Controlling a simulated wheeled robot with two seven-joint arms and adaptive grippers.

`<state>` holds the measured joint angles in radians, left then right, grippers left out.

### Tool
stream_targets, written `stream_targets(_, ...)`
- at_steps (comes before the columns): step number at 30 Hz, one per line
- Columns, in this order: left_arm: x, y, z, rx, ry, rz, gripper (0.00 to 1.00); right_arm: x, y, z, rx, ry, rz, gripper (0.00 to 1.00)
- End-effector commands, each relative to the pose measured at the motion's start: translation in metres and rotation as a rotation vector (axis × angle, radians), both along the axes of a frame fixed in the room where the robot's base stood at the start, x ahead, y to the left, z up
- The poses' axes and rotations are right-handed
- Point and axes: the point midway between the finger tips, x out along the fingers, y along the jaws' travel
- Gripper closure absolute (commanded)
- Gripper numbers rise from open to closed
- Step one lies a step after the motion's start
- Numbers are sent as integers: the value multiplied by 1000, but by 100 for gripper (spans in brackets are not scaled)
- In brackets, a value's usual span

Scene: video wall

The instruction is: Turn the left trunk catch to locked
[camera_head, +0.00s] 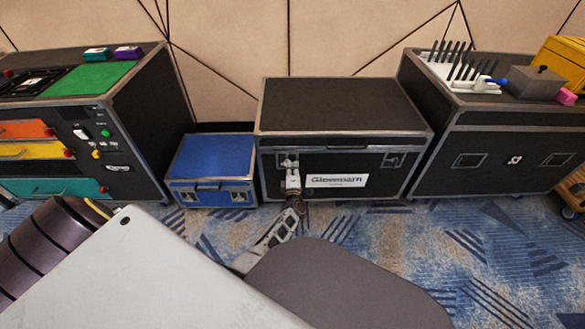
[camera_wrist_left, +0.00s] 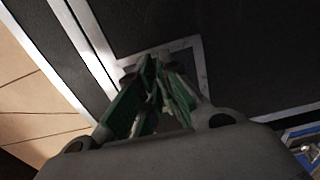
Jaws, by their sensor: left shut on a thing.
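The black trunk (camera_head: 342,105) with metal edges and a white name label (camera_head: 337,181) stands against the wall. Its left catch (camera_head: 289,161) is on the upper left of the front face, largely covered by my left gripper (camera_head: 292,182). The right catch (camera_head: 393,161) shows at the upper right of the face. In the left wrist view, my left gripper (camera_wrist_left: 163,72) has its green-padded fingers closed together over the catch's metal-framed plate (camera_wrist_left: 202,75). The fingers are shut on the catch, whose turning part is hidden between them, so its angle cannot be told. My right gripper is not in view.
A small blue case (camera_head: 212,158) stands just left of the trunk. A black cabinet (camera_head: 150,110) with coloured drawers is farther left. Another black case (camera_head: 500,140) carrying a tool rack (camera_head: 455,75) stands right. Patterned carpet (camera_head: 400,225) lies open in front.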

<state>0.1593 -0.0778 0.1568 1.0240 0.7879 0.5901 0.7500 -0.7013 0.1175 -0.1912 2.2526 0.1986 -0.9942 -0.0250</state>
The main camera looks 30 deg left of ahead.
Motion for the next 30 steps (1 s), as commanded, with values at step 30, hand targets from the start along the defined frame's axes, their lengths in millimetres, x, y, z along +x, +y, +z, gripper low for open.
stream_targets(30, 3, 0, 4, -8, -11, -1, 72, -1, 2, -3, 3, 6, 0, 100)
